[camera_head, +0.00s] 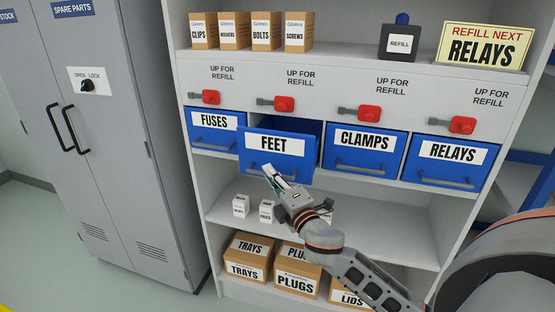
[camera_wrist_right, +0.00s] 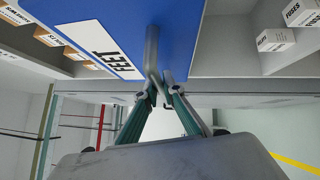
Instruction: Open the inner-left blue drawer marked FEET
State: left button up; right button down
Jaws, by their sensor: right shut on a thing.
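The blue FEET drawer (camera_head: 290,147) is the second from the left in the row. It stands pulled out, ahead of its neighbours, and its dark inside shows above the front. My right gripper (camera_head: 270,172) is at the lower edge of its front, shut on the drawer handle. In the right wrist view the fingers (camera_wrist_right: 160,88) close around the grey handle bar (camera_wrist_right: 152,50), beside the FEET label (camera_wrist_right: 103,50). Most of the handle is hidden by the gripper in the head view. My left gripper is not in view.
The FUSES drawer (camera_head: 202,142), CLAMPS drawer (camera_head: 352,163) and RELAYS drawer (camera_head: 428,176) are shut. Red levers, such as the one above FEET (camera_head: 284,104), line the panel above. Small white boxes (camera_head: 240,205) stand on the shelf below. A grey cabinet (camera_head: 110,150) stands at left.

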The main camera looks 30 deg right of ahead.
jog(key=s+a, duration=0.8)
jog(key=a, duration=0.2)
jog(key=shift+s, duration=0.25)
jog(key=c, duration=2.1)
grip_release()
jog(key=shift+c, duration=0.2)
jog(key=s+f, duration=0.1)
jog(key=s, duration=1.1)
jog(key=shift+a+f, duration=0.3)
jog(key=shift+a, duration=0.1)
jog(key=shift+w, duration=0.1)
jog(key=s+a+f+m+g+y, duration=0.1)
jog(key=s+f+m+g, duration=0.1)
jog(key=f, duration=0.9)
jog(key=s+a+f+m+g+y, duration=0.1)
jog(key=s+a+f+m+g, duration=0.1)
jog(key=f+m+g, duration=0.2)
jog(key=s+a+f+m+g+y, duration=0.1)
jog(key=f+m, duration=0.7)
jog(key=f, duration=1)
jog(key=shift+s+a+g+y, duration=0.25)
jog(key=shift+s+g+y, duration=0.35)
jog(key=shift+s+g, duration=0.35)
